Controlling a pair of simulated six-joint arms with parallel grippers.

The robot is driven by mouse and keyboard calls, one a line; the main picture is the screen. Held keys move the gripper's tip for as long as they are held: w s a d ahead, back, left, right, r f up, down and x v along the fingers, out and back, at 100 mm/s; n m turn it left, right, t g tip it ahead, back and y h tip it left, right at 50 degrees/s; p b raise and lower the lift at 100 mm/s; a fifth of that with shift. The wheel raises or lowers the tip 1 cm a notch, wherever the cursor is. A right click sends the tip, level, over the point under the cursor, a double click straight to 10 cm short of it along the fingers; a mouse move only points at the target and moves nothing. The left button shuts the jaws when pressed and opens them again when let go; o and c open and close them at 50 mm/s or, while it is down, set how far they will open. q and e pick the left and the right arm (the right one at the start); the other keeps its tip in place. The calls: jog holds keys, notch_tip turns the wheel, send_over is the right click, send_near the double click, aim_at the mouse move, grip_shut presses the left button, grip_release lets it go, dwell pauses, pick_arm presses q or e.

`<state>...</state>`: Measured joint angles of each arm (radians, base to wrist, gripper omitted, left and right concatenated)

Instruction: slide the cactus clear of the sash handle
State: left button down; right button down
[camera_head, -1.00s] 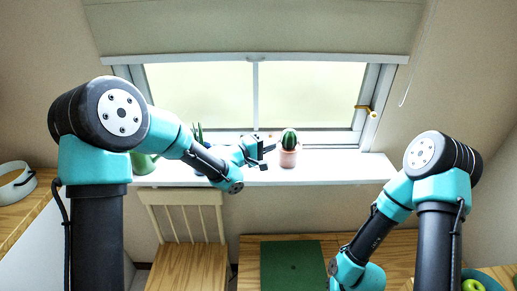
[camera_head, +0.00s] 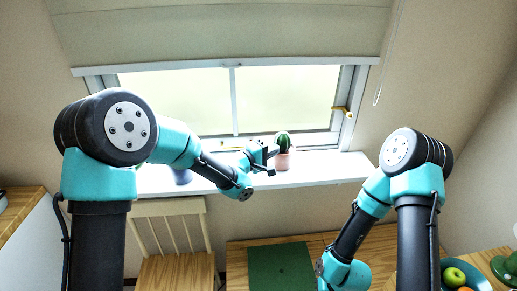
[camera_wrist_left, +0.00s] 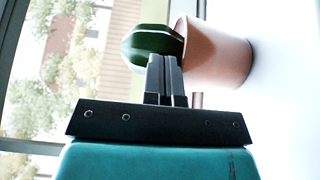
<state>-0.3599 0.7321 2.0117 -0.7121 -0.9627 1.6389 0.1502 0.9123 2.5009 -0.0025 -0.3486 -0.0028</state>
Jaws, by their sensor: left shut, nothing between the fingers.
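The cactus (camera_head: 283,141) is round and green and stands upright in a pink pot (camera_head: 282,161) on the white windowsill. A brass handle (camera_head: 341,110) is on the right side of the window frame, up and to the right of the cactus. My left gripper (camera_head: 275,154) is shut, just left of the pot. In the left wrist view its closed fingers (camera_wrist_left: 164,60) overlap the cactus (camera_wrist_left: 150,42) and reach the edge of the pot (camera_wrist_left: 218,52). I cannot tell if they touch it. My right gripper is out of view.
The windowsill (camera_head: 325,170) is clear to the right of the pot. A blue-grey pot (camera_head: 182,176) is partly hidden behind my left arm. Below are a pale chair (camera_head: 170,207), a green mat (camera_head: 282,266) and green apples (camera_head: 454,277) in a bowl.

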pick_arm(q)
jog(key=d, duration=0.3)
jog(key=s+d, duration=0.1)
jog(key=d, duration=0.2)
jog(key=shift+s+d, duration=0.1)
jog(key=shift+s, duration=0.05)
jog(key=v, duration=1)
dwell(0.3)
